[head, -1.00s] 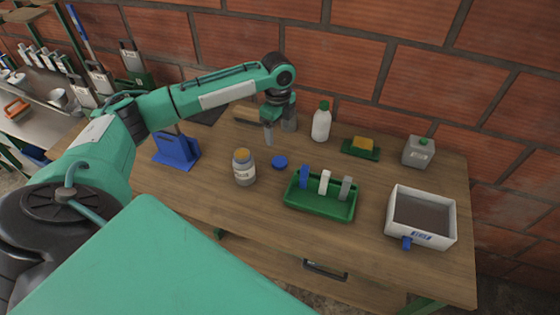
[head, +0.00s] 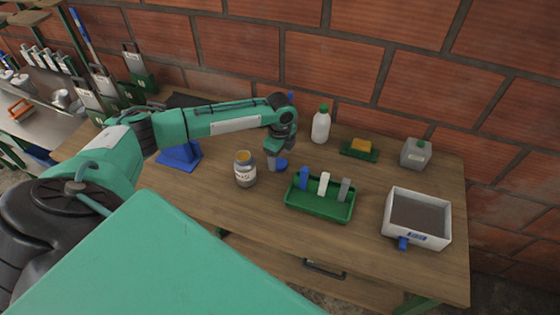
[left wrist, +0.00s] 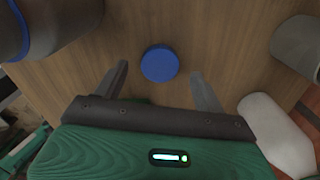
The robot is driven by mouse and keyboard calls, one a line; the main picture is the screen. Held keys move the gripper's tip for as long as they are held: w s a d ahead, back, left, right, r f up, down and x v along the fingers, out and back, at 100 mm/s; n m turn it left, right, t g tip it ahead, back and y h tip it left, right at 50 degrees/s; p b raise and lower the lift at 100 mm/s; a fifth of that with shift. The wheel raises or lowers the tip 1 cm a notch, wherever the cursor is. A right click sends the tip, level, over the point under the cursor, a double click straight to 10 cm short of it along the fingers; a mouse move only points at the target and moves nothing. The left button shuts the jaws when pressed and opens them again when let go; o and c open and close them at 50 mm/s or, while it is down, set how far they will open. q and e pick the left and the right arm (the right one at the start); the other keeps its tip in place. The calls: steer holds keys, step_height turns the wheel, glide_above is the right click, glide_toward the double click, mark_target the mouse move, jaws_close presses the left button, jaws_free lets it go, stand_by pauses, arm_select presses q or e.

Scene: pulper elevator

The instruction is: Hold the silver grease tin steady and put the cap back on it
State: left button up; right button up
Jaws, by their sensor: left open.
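The silver grease tin (head: 245,170) stands upright on the wooden table, with a white label and a yellowish open top. The blue cap (head: 282,164) lies flat on the table a little right of the tin, partly hidden by my left gripper. My left gripper (head: 274,163) points down just beside the cap, between it and the tin. In the left wrist view the cap (left wrist: 160,63) shows whole, between and beyond the two spread fingers, and nothing is held. My right gripper is in neither view.
A green tray (head: 320,203) with upright blue, white and grey pieces lies right of the cap. A white bottle (head: 321,127) stands behind.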

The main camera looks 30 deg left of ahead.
mark_target(281, 163)
arm_select(q)
steer(key=shift+f, duration=1.15)
steer(key=c, duration=1.1)
